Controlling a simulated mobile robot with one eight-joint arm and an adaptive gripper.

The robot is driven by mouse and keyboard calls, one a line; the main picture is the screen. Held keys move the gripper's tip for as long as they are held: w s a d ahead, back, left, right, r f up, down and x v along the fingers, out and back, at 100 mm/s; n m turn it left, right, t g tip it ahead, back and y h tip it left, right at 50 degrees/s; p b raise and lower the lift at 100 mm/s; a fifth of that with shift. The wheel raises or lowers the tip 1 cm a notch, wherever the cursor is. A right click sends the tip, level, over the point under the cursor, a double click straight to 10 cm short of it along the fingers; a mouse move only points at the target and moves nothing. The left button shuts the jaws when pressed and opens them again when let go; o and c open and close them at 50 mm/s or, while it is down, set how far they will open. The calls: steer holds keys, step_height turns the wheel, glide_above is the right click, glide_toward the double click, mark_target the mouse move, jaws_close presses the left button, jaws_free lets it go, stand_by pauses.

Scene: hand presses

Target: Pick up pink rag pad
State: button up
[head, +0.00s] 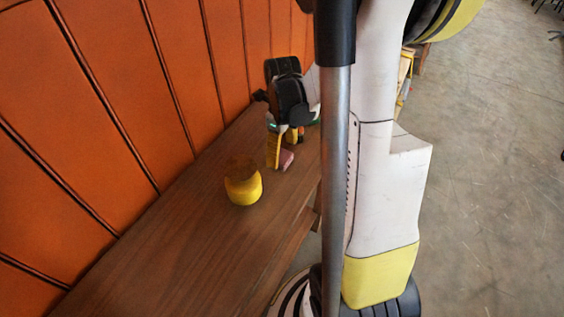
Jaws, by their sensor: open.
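The pink rag pad (287,160) is a small pink piece low beside my gripper, over the wooden bench top. Only part of it shows. My gripper (284,150) points down above the far part of the bench, with its yellow fingers apart. One finger is just left of the pad and partly overlaps it in the picture. I cannot tell whether the finger touches the pad.
A yellow rounded container (243,188) with a brownish top stands on the wooden bench (190,260), nearer than the pad. An orange panelled wall (90,120) runs along the bench's left side. The near bench top is clear. Concrete floor (490,180) lies right.

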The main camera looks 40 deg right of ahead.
step_height(320, 180, down, 3)
steer(key=shift+r+b, duration=0.1)
steer(key=shift+b, duration=0.3)
steer(key=c, duration=1.2)
steer(key=shift+o, duration=0.2)
steer(key=shift+r, duration=0.1)
steer(key=shift+r+p, duration=0.45)
steer(key=shift+r, duration=0.1)
steer(key=r+p, duration=0.1)
steer(key=r, duration=0.1)
steer(key=d+r+p, duration=0.1)
steer(key=r, duration=0.1)
steer(key=shift+s, duration=0.1)
steer(key=s+d+r+p, duration=0.2)
steer(key=d+r, duration=0.3)
steer(key=d, duration=0.5)
steer(key=shift+s+d+r+p, duration=0.15)
steer(key=shift+s+r+p, duration=0.2)
steer(key=shift+p, duration=0.35)
